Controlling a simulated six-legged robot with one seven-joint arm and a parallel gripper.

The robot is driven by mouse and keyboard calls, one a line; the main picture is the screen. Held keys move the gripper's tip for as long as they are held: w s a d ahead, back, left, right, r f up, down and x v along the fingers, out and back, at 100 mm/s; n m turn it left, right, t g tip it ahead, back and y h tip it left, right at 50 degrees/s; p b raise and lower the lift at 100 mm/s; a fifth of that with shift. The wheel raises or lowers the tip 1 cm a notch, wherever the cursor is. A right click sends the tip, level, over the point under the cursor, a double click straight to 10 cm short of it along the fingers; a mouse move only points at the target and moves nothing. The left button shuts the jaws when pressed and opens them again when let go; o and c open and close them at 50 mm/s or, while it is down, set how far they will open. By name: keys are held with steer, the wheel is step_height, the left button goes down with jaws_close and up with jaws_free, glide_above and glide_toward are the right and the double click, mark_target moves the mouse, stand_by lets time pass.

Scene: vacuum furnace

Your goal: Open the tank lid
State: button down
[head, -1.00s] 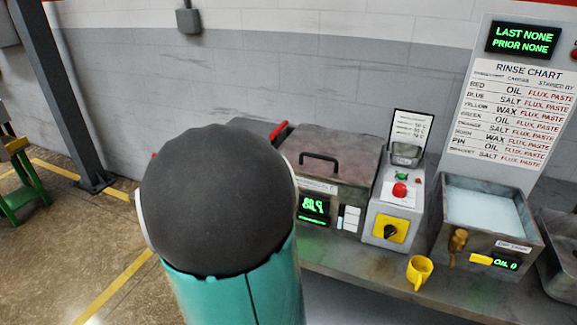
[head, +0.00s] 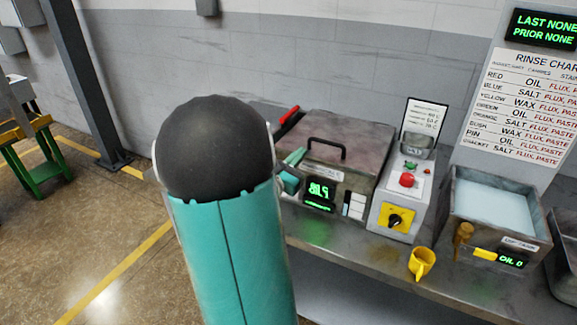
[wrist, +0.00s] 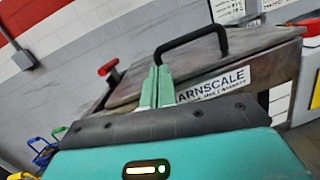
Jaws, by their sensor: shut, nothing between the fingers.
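The tank (head: 325,185) stands on the bench in the head view, with a green number display on its front. Its flat brown-grey lid (head: 355,135) is down and carries a black bar handle (head: 327,148). In the wrist view the lid (wrist: 240,45) and its handle (wrist: 190,42) are close, just beyond my gripper (wrist: 155,75). The two green fingers are together, with nothing between them. They overlap the tank's front edge in the picture, left of the "ARNSCALE" label; I cannot tell whether they touch it. In the head view my arm hides the tank's left part.
Right of the tank stand a control box (head: 402,195) with a red button and yellow switch, then an open bath (head: 495,205) of pale liquid. A yellow mug (head: 421,263) sits near the bench edge. A red handle (wrist: 108,68) shows left of the lid.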

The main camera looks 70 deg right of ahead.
steer(key=shift+x, duration=1.4)
steer(key=shift+r, duration=0.15)
